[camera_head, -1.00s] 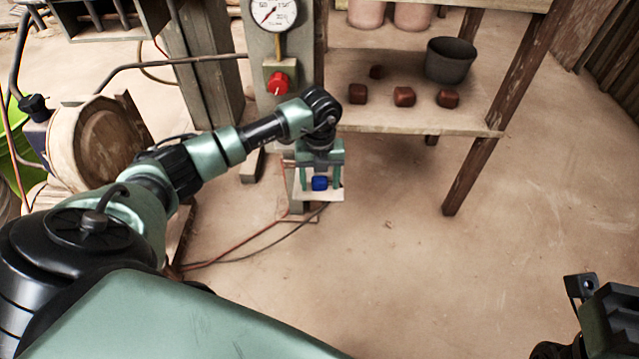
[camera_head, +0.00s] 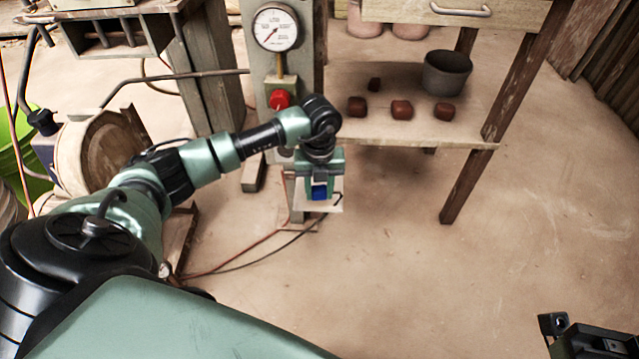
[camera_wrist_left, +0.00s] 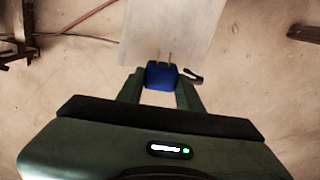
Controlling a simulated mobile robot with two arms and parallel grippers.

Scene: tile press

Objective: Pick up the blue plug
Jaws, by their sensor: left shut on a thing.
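The blue plug (camera_head: 319,193) is between the fingers of my left gripper (camera_head: 319,190), at a small pale plate (camera_head: 334,206) low in front of the gauge post. In the left wrist view, the blue plug (camera_wrist_left: 161,75) has two thin prongs pointing away from the gripper. The green fingers of my left gripper (camera_wrist_left: 160,88) press on its two sides. A short dark piece (camera_wrist_left: 193,75) shows beside the plug. Whether the plug still touches the plate, I cannot tell. Only black parts of my right arm show at the lower right of the head view.
The post carries a round gauge (camera_head: 277,28) and a red knob (camera_head: 280,99). A wooden shelf (camera_head: 390,135) to the right holds several red-brown blocks and a dark pot (camera_head: 447,72). Cables (camera_head: 245,262) run over the floor. The floor at right is clear.

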